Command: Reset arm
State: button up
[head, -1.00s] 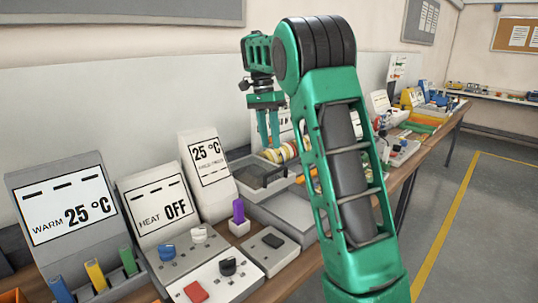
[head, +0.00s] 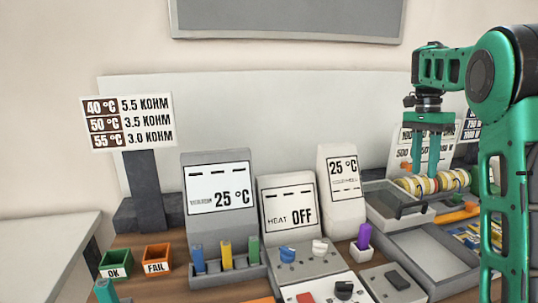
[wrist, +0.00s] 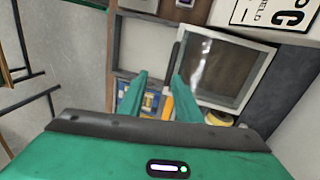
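My gripper (head: 425,152) hangs at the right in the head view, fingers pointing down, in front of a white sign and above or near a row of cream, red and yellow rings (head: 437,182). In the wrist view, the two green fingers of my gripper (wrist: 160,92) stand apart with nothing held between them. Below them are a grey tray with a glassy dark panel (wrist: 222,68) and an orange-handled item (wrist: 168,104). My green arm reaches in from the right edge of the head view.
A "25 °C" display (head: 219,188), a "HEAT OFF" panel (head: 287,216) and a second "25 °C" unit (head: 343,178) stand on the bench. Green OK (head: 114,264) and orange FAIL (head: 157,258) bins are at the left. An empty grey tray (head: 432,255) lies at the right.

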jog(key=s+f+n+t, duration=0.1)
jog(key=s+f+n, duration=0.15)
jog(key=s, duration=0.75)
jog(key=s+f+n, duration=0.2)
jog(key=s+f, duration=0.1)
jog(key=s, duration=0.7)
jog(key=s+a+f+n, duration=0.2)
jog(key=s+a+f, duration=0.1)
jog(key=s, duration=0.4)
jog(key=s+a+f+n+t, duration=0.1)
jog(key=s+a+f+n, duration=0.1)
jog(key=s+f, duration=0.4)
jog(key=s+a, duration=0.1)
jog(key=s, duration=0.1)
jog(key=shift+s+a+f+y, duration=0.2)
jog(key=shift+s+f+y, duration=0.1)
jog(key=shift+w+f, duration=0.25)
jog(key=shift+w, duration=0.35)
